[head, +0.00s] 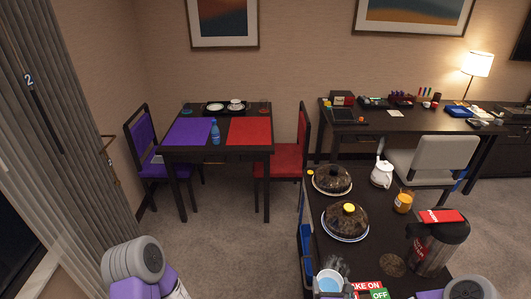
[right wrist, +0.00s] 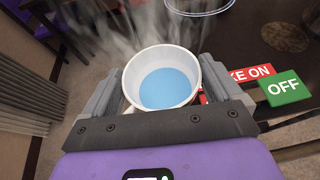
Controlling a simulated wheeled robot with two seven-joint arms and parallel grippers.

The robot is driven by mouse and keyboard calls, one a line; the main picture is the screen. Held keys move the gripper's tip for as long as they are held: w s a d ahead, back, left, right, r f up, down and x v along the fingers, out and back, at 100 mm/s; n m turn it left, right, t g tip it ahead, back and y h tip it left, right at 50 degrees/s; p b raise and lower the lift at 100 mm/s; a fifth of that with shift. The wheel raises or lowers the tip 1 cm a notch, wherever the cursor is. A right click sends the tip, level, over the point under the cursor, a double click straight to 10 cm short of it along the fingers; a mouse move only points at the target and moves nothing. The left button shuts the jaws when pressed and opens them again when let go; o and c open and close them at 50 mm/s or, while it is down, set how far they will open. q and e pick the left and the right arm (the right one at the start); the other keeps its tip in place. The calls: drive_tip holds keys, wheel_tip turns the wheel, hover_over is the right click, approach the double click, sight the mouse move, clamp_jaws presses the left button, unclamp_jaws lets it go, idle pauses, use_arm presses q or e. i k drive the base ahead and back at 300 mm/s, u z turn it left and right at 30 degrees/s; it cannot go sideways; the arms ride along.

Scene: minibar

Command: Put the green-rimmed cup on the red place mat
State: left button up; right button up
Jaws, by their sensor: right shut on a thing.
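A steaming cup (head: 331,281) with a blue surface inside shows at the bottom of the head view. In the right wrist view the cup (right wrist: 189,67) is upright between the fingers, and its rim looks pale; I cannot make out green on it. My right gripper (right wrist: 160,85) is shut on this cup, beside the near dark counter. The red place mat (head: 249,132) lies on the right half of the small dark table, well beyond the gripper, and looks bare. My left gripper is out of view; only part of that arm shows.
The small table (head: 216,154) also holds a purple mat (head: 187,132), a blue bottle (head: 215,131) between the mats, and a tray (head: 210,110) with dishes. A red chair (head: 287,159) stands at its right. Domed dishes (head: 345,221) crowd the near counter. Carpet (head: 225,235) between is clear.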

sight(248, 138)
drive_tip(key=u, duration=0.55)
drive_tip(key=i, duration=1.3)
drive_tip(key=u, duration=0.35)
drive_tip(key=i, duration=1.4)
drive_tip(key=z, duration=0.5)
drive_tip(key=i, duration=0.95)
drive_tip(key=z, duration=0.3)
